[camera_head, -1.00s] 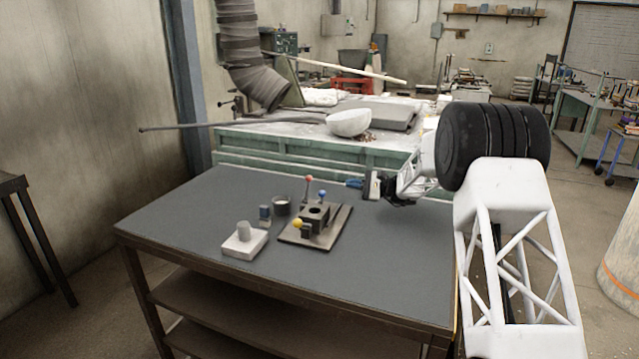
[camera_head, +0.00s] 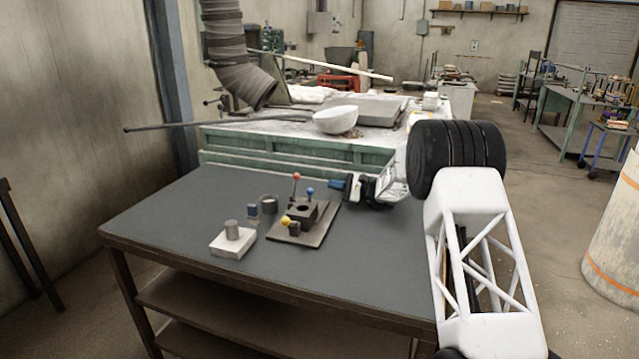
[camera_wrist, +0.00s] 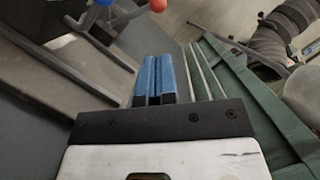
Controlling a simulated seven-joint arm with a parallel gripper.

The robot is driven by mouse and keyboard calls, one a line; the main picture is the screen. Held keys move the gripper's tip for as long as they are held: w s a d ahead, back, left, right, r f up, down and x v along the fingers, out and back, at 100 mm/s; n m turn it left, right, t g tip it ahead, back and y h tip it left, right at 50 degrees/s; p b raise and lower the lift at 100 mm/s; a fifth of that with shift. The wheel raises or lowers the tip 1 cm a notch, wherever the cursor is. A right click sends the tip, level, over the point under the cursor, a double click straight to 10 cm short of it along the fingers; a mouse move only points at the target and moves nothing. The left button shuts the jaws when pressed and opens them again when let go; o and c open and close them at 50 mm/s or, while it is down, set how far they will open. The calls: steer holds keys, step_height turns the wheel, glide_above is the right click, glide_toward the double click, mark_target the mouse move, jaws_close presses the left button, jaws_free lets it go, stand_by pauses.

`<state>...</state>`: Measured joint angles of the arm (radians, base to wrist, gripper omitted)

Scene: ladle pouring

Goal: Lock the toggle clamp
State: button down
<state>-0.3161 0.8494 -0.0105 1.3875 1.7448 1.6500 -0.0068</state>
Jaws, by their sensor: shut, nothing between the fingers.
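A dark fixture block (camera_head: 300,216) with a round hole on top stands on a flat base plate (camera_head: 322,231) on the table. Three ball-ended levers rise around it: a red knob (camera_head: 296,176), a blue knob (camera_head: 310,191) and a yellow knob (camera_head: 286,220). I cannot tell which lever belongs to the toggle clamp. My gripper (camera_head: 336,184) is just right of the blue knob and apart from it, with blue fingers shut and empty. In the wrist view the fingers (camera_wrist: 155,78) lie together; the blue knob (camera_wrist: 104,2) and red knob (camera_wrist: 158,5) show at the top edge.
A pale block with a round post (camera_head: 233,240), a small blue-topped part (camera_head: 253,210) and a dark cup (camera_head: 269,204) stand left of the fixture. The grey table (camera_head: 370,270) is clear in front. A green-sided bench (camera_head: 290,150) with a white bowl (camera_head: 336,120) stands behind.

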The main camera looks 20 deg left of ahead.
mark_target(295, 187)
steer(key=shift+x, duration=4.85)
